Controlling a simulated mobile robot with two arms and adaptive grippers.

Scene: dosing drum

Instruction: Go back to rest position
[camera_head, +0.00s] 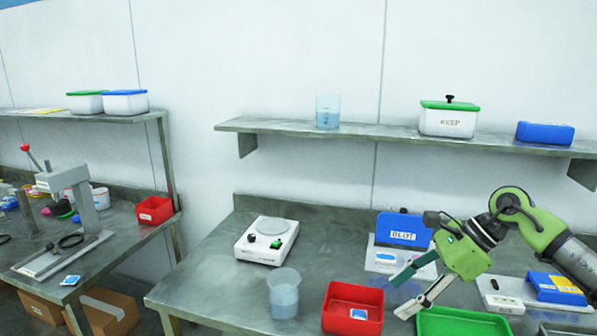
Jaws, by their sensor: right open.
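My right gripper (408,291) is green with grey fingers and comes in from the right, over the right half of the metal workbench (222,278). Its fingers are apart and nothing is between them. It hangs above and beside the red bin (352,308), in front of the blue box labelled "BLOT" (403,231). My left gripper is not in view.
A beaker (284,294) and a white stirrer-like device (266,241) stand left of the red bin. A green tray (462,322) is at the front edge. The wall shelf (385,132) holds a beaker, the "KEEP" box (448,118) and a blue box. A second bench stands left.

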